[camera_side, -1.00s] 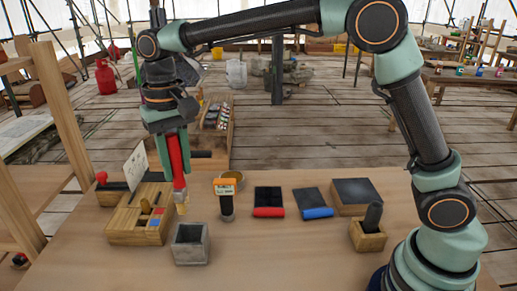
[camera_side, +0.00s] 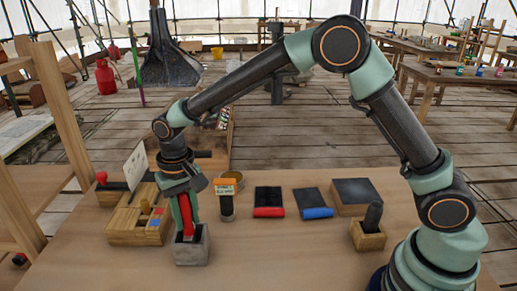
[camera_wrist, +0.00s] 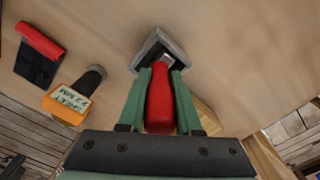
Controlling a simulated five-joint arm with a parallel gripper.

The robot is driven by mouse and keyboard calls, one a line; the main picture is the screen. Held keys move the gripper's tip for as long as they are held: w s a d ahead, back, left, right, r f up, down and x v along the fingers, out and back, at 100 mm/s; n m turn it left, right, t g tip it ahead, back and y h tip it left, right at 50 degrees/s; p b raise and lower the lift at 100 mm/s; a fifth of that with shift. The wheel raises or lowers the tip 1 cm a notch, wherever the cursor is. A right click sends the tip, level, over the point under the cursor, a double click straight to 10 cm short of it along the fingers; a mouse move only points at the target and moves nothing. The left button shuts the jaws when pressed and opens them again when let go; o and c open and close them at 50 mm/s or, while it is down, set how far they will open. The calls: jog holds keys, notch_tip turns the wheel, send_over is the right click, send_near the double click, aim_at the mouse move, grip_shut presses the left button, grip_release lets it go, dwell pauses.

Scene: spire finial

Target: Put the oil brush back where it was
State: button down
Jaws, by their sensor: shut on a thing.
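The oil brush, with a red handle (camera_side: 186,214), is held between the fingers of my gripper (camera_side: 187,226). My gripper is shut on the handle, pointing down over the grey square pot (camera_side: 191,255). The brush's lower end goes into the pot's opening, and its bristles are hidden. In the wrist view the red handle (camera_wrist: 160,98) lies between the green fingers (camera_wrist: 159,88), and its metal collar points into the pot (camera_wrist: 146,50). I cannot tell whether the brush touches the pot's floor.
A wooden block tray (camera_side: 125,225) stands to the left. Further right are a red-edged pad (camera_side: 268,200), a blue-edged pad (camera_side: 312,202), a dark slab (camera_side: 357,192) and a wooden holder (camera_side: 368,238). The front table area is clear.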

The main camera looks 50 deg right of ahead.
jog(key=shift+f, duration=0.1)
jog(key=c, duration=0.6)
grip_release()
